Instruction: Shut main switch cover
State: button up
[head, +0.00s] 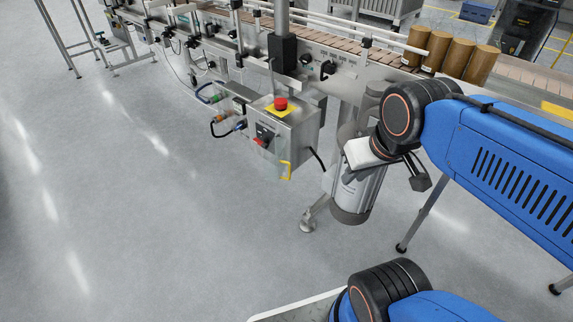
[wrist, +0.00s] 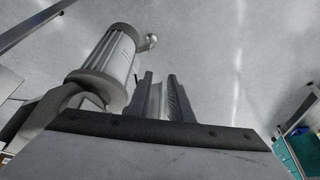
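The grey control box (head: 297,133) hangs under the conveyor in the head view. It has a red emergency stop button (head: 281,104) on a yellow plate on top. The red main switch (head: 262,141) is on its front. The clear switch cover (head: 273,166), with a yellow handle (head: 287,170), stands open at the lower front, leaving the switch exposed; its outline is faint. My gripper (wrist: 163,82) is open and empty in the wrist view, its fingers a short gap apart. In the head view it is right of the box, apart from it. The wrist view does not show the cover.
A metal motor (head: 358,196) hangs beneath the conveyor close to my gripper; it also shows in the wrist view (wrist: 108,60). Brown cylinders (head: 453,56) stand on the conveyor (head: 385,70). Connectors and cables (head: 215,122) are left of the box. The floor in front is clear.

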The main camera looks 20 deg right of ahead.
jog(key=w+a+m+g+y, duration=0.1)
jog(key=w+m+g+y, duration=0.15)
jog(key=w+m, duration=0.95)
jog(key=m+g+y, duration=0.2)
jog(key=m, duration=0.4)
send_near(289, 177)
jog(key=x, duration=0.4)
jog(key=a+x, duration=0.1)
jog(key=x, duration=0.2)
jog(key=shift+w+r, duration=0.2)
jog(key=shift+w, duration=0.1)
grip_shut()
dwell(0.7)
